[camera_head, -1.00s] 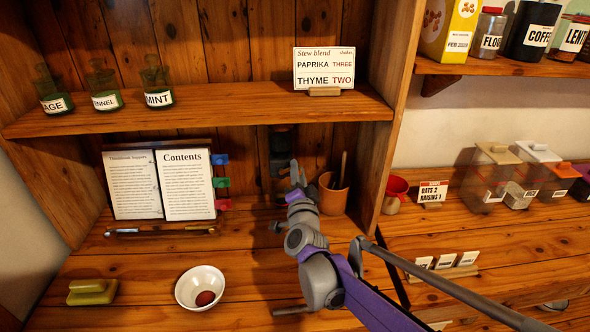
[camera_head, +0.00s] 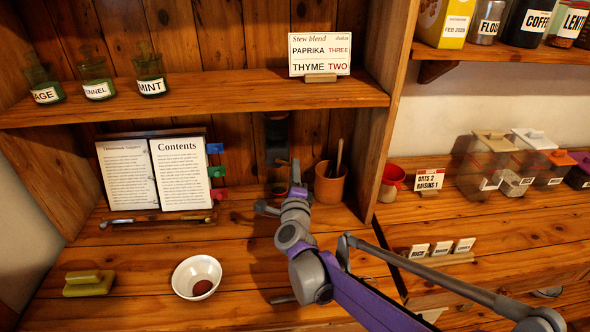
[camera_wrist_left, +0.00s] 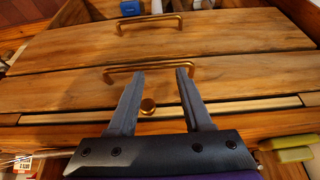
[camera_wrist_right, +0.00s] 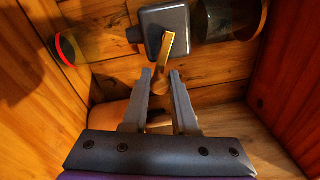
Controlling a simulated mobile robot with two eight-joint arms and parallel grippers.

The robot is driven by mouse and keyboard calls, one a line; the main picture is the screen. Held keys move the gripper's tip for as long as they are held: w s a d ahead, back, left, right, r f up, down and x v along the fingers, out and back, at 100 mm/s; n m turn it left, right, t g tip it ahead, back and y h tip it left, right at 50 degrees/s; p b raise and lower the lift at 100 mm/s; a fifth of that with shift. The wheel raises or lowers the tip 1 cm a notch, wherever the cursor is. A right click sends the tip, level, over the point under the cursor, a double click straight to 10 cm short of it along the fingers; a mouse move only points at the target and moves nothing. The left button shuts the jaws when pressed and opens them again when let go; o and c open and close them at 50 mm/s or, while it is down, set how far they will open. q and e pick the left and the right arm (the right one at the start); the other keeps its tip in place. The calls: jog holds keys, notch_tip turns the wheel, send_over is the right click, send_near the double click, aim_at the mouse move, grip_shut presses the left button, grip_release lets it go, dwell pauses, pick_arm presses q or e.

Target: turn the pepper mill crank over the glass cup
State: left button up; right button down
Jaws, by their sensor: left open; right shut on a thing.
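The pepper mill (camera_head: 277,150) is a dark body on the back wall of the niche under the shelf. In the right wrist view its grey box (camera_wrist_right: 165,27), dark see-through hopper (camera_wrist_right: 228,18) and brass crank (camera_wrist_right: 169,50) show. My right gripper (camera_head: 296,168) is at the mill; in its wrist view its fingers (camera_wrist_right: 161,74) are shut on the crank's handle. The glass cup (camera_wrist_right: 70,48), see-through with a red rim, lies at the left there, beyond the mill's small spout; I cannot make it out in the head view. My left gripper (camera_wrist_left: 153,72) is open and empty, above drawer fronts.
A terracotta crock (camera_head: 331,185) stands just right of the mill, close to my right arm. An open book (camera_head: 180,175) stands left. A white bowl (camera_head: 196,277) with a reddish thing and a yellow-green block (camera_head: 89,282) are in front. Brass drawer handles (camera_wrist_left: 150,20) lie near my left gripper.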

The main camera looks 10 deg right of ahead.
jog(key=shift+a+f+m, duration=0.1)
jog(key=shift+f+m, duration=0.1)
jog(key=shift+m, duration=0.3)
jog(key=c, duration=0.7)
grip_release()
jog(key=s, duration=0.7)
jog(key=s+a, duration=0.1)
jog(key=s, duration=0.2)
jog(key=shift+s+f+b, duration=0.3)
jog(key=shift+s, duration=0.1)
